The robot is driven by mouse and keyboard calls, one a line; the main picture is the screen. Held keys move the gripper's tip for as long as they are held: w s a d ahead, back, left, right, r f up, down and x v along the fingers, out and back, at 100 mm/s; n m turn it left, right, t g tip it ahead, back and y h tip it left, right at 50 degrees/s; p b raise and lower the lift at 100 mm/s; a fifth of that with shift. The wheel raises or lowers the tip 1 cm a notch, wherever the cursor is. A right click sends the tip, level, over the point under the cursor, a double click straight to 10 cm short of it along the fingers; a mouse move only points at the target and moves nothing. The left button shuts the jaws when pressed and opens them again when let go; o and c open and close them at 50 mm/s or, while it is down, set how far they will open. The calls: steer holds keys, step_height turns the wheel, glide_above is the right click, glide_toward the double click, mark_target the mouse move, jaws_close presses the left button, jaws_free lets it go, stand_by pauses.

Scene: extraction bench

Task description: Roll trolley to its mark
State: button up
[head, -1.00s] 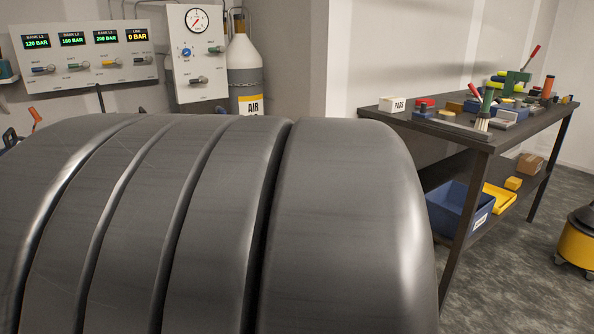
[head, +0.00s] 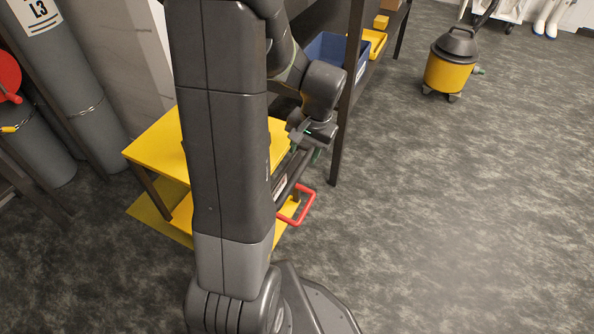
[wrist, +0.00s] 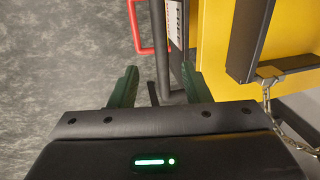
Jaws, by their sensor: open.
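The trolley is yellow with dark legs; its yellow top (head: 150,150) shows left of my arm in the head view, and its yellow panel shows in the wrist view (wrist: 212,45). A yellow patch (head: 145,213) lies on the floor under and beside it. A red loop (head: 306,205) sticks out at its right side, also in the wrist view (wrist: 137,35). My gripper (head: 304,145) is open at the trolley's right end. In the wrist view its green fingers (wrist: 158,88) stand either side of a dark bar (wrist: 160,45). My arm hides the trolley's middle.
The workbench leg (head: 347,100) stands just right of my gripper, with a blue bin (head: 325,48) on its lower shelf. Grey gas cylinders (head: 70,85) stand at left. A yellow vacuum (head: 450,70) is at upper right. The right floor is clear.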

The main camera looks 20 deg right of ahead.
mark_target(297, 174)
steer(key=f+b, duration=0.1)
steer(key=f, duration=0.2)
steer(key=w+a+f+b, duration=0.1)
steer(key=f, duration=0.2)
steer(key=f+b, duration=0.1)
steer(key=f, duration=0.3)
steer(key=shift+w+a, duration=0.15)
steer(key=shift+w, duration=0.15)
jaws_close()
